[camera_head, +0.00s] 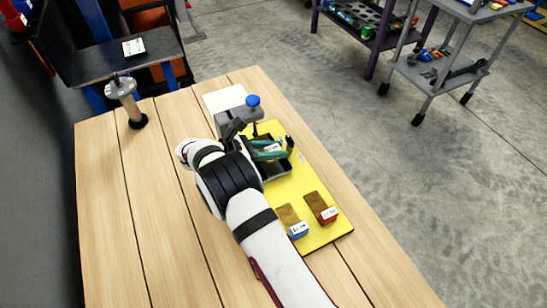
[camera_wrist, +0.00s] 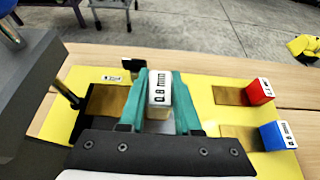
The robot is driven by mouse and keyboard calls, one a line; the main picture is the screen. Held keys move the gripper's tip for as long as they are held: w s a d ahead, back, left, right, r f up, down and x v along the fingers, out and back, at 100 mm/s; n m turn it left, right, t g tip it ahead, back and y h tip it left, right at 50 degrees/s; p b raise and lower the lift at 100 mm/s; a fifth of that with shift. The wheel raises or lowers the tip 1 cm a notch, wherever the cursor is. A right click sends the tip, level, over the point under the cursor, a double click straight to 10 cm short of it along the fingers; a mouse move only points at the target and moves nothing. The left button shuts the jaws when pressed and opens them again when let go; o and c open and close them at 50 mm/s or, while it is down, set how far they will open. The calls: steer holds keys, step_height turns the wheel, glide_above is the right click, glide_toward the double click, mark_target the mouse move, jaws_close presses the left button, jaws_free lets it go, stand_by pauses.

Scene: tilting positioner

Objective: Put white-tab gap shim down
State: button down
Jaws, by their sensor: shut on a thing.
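The white-tab gap shim (camera_wrist: 158,88) is between the teal fingers of my gripper (camera_wrist: 161,80) in the wrist view; its white tab faces the camera and reads 0.8 mm. My gripper is shut on it. In the head view my gripper (camera_head: 268,153) is over the yellow board (camera_head: 315,235), near a dark grey tray (camera_head: 277,173). My arm partly covers that spot. Whether the shim touches anything below is unclear. The red-tab shim (camera_head: 328,214) and the blue-tab shim (camera_head: 298,230) lie side by side on the board's near end.
A grey fixture (camera_head: 240,115) with a blue knob (camera_head: 253,100) stands by the board's far end. A white sheet (camera_head: 224,98) lies behind it. A metal post (camera_head: 125,95) stands at the table's far left. The wooden table (camera_head: 160,210) is clear on the left.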

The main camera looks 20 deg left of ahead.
mark_target(274, 166)
step_height(274, 166, down, 4)
steer(key=shift+a+f, duration=0.1)
steer(key=shift+a, duration=0.05)
steer(key=c, duration=0.6)
jaws_free()
